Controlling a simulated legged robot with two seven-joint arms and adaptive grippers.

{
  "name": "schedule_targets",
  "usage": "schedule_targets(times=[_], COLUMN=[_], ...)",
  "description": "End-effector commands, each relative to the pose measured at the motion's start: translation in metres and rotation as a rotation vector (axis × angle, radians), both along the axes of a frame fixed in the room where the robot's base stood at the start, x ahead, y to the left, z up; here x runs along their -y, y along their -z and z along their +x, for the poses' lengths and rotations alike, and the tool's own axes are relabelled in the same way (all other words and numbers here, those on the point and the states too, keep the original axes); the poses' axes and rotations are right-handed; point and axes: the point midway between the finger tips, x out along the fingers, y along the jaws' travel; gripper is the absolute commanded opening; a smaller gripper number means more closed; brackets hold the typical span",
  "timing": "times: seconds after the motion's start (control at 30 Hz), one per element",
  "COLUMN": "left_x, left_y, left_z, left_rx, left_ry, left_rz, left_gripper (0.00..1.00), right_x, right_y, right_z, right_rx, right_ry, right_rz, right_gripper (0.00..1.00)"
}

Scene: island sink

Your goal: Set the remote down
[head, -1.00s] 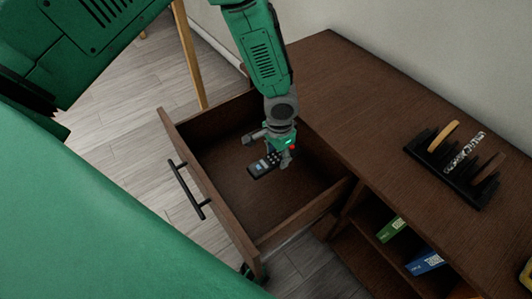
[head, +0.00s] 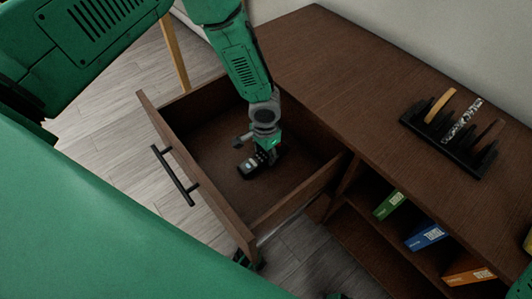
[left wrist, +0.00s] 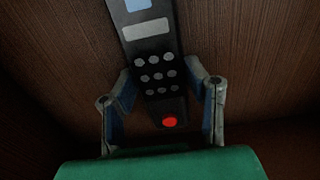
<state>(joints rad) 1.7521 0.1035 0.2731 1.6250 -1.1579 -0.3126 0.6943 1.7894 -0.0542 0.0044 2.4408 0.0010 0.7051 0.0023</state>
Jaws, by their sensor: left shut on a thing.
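The remote (head: 250,166) is dark with light round buttons, a red button and a pale label, seen closely in the left wrist view (left wrist: 153,65). My left gripper (head: 257,157) is inside the open drawer (head: 205,145), low over its floor. Its two fingers (left wrist: 160,95) are on either side of the remote's button end and shut on it. The far end of the remote runs out of the top of the wrist view. I cannot tell whether the remote touches the drawer floor.
The drawer's front panel with a black handle (head: 174,176) and its side walls surround the gripper. The brown cabinet top (head: 350,70) holds a black rack (head: 452,135). Green, blue and orange boxes (head: 428,236) stand on the shelf below. Bare drawer floor lies around the remote.

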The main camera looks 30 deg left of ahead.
Motion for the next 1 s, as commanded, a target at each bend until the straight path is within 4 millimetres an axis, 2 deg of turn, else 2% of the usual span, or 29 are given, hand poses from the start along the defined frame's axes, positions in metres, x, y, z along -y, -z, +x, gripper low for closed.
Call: schedule_targets(times=[0.03, 0.1, 0.47, 0.57, 0.8, 1.0], left_x=[0.000, 0.000, 0.001, 0.001, 0.001, 0.001], left_y=[0.002, 0.001, -0.004, -0.017, -0.069, -0.105], left_z=[0.000, 0.000, 0.000, 0.001, 0.001, 0.000], left_rx=[-0.001, -0.001, 0.000, 0.002, 0.003, 0.001], left_ry=[0.000, 0.000, 0.000, 0.000, 0.000, 0.001], left_rz=[0.000, 0.001, 0.002, 0.002, 0.002, 0.002], left_gripper=[0.44, 0.62, 0.62, 0.62, 0.62, 0.62], right_x=[0.000, 0.000, 0.000, 0.000, 0.000, 0.000], right_y=[0.001, 0.001, -0.002, -0.007, -0.028, -0.040], right_z=[0.000, 0.000, 0.000, 0.000, 0.000, 0.000], right_rx=[0.000, 0.000, 0.000, 0.000, 0.000, 0.000], right_ry=[-0.001, -0.001, -0.001, 0.000, -0.001, 0.000], right_rz=[0.000, 0.000, 0.000, 0.000, 0.000, 0.000], right_gripper=[0.00, 0.00, 0.00, 0.00, 0.00, 0.00])
